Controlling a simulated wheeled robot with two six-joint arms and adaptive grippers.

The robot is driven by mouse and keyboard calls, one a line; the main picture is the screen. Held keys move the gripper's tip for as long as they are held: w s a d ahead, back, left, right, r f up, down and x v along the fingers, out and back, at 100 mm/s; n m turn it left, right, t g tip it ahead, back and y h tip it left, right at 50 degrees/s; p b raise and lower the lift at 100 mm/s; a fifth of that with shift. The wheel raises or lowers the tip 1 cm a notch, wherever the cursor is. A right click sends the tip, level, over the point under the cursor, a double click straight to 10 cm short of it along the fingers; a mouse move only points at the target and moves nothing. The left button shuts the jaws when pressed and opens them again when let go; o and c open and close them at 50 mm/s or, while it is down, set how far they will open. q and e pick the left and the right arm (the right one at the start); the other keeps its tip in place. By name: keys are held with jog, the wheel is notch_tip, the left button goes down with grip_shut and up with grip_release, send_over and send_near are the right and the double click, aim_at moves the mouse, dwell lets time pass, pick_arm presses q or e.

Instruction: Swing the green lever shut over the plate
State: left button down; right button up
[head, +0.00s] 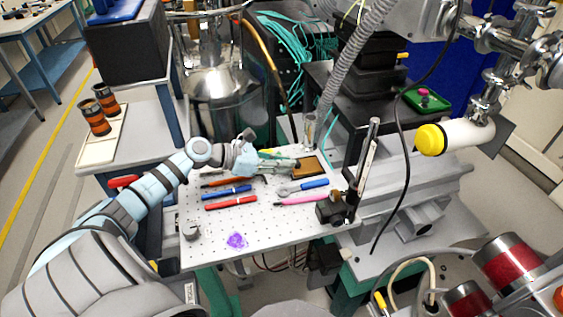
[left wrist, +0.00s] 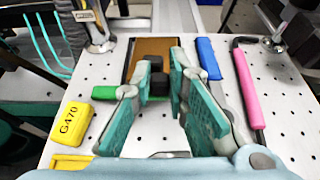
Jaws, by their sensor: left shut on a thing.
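A brown plate (head: 307,166) lies near the far edge of the white perforated board (head: 205,245). It also shows in the left wrist view (left wrist: 118,70), partly hidden by my fingers. A green piece, which looks like the lever (left wrist: 104,61), lies low beside the plate's left side, left of my fingers. How that block joins the lever is hidden. My right gripper is not in view.
A yellow block marked G470 (left wrist: 71,124) sits left of my fingers. A blue handle (left wrist: 208,59) and a pink-handled tool (left wrist: 247,88) lie to the right.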

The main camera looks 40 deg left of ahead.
pick_arm(q)
jog(key=shift+a, duration=0.1)
jog(key=shift+s+a+m+g+h+b, duration=0.1)
jog(key=shift+a+m+g+h+b, duration=0.1)
jog(key=shift+m+g+h+b, duration=0.65)
jog(key=shift+a+m+g+h+b, duration=0.2)
jog(key=shift+m+g+h+b, duration=0.25)
jog(key=shift+m+h, duration=0.35)
jog(key=m+b, duration=0.1)
jog(key=g+h+b, duration=0.1)
jog(key=shift+s+a+f+m+g+b, duration=0.15)
jog(key=shift+a+m+g+b, duration=0.05)
jog(key=shift+m+g+b, duration=0.15)
jog(key=shift+s+a+m+g+h+b, duration=0.1)
jog(key=shift+m+g+h+b, duration=0.15)
jog(key=shift+m+g+b, duration=0.35)
jog(key=shift+r, duration=0.2)
jog(key=c, duration=1.6)
grip_release()
jog(key=shift+o, duration=0.2)
notch_tip(320, 180, up, 10)
